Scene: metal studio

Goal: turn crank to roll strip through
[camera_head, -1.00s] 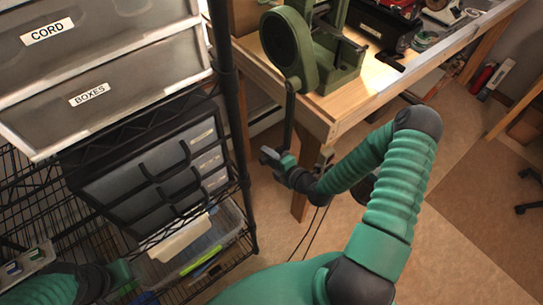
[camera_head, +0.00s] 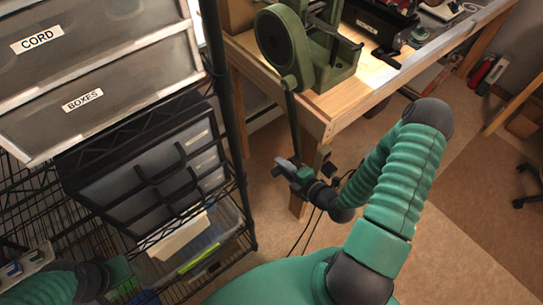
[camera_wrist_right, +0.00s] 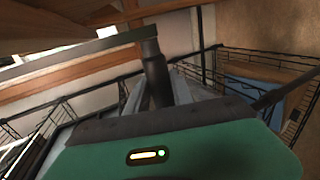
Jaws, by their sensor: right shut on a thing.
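The green rolling mill (camera_head: 281,45) stands on the corner of the wooden workbench, its round wheel facing the shelves. Its long crank arm (camera_head: 294,118) hangs down past the bench edge, leaning slightly right at the bottom. My right gripper (camera_head: 287,168) is shut on the crank handle at the arm's lower end. The right wrist view shows the grey crank arm (camera_wrist_right: 85,50) and the dark handle (camera_wrist_right: 155,72) rising from between the fingers. My left gripper (camera_head: 122,272) is at the lower left, its fingers unclear. I cannot make out a strip.
A black wire shelf with labelled drawers (camera_head: 100,75) and a clear bin (camera_head: 215,240) stands left of the crank. The bench's corner leg (camera_head: 308,160) is close behind my right gripper. Tools and a black box (camera_head: 380,20) lie on the bench. Floor is open at right.

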